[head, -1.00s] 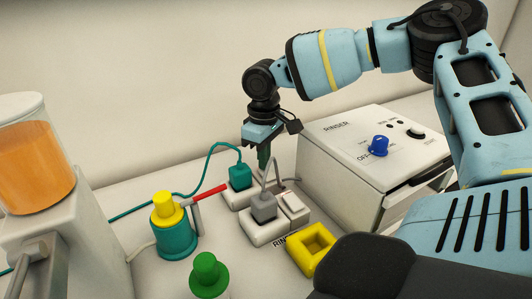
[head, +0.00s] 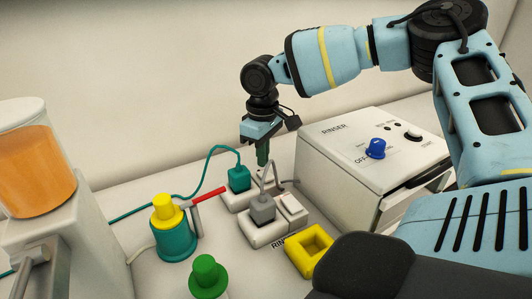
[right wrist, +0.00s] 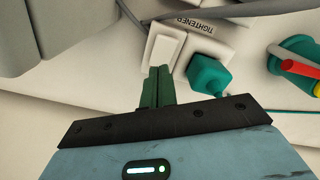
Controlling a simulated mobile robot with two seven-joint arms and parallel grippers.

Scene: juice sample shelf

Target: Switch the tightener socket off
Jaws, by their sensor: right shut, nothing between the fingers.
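The tightener socket (head: 229,203) is a white block on the table with a teal plug (head: 239,179) in it. Its "TIGHTENER" label shows in the right wrist view (right wrist: 195,24), beside the white rocker switch (right wrist: 165,48) and the teal plug (right wrist: 208,75). I cannot tell which way the rocker is set. My right gripper (head: 263,160) points down by the switch end of this socket. Its green fingers (right wrist: 157,88) are shut and empty, with their tips close to the rocker's edge; contact is unclear. My left gripper is not in view.
The rinser socket (head: 264,236), with a grey plug (head: 262,208) and white switch (head: 291,207), stands in front. The rinser box (head: 340,180) is on the right. A teal-and-yellow device (head: 174,238), green knob (head: 207,275), yellow square ring (head: 309,252) and juice dispenser (head: 70,230) stand around.

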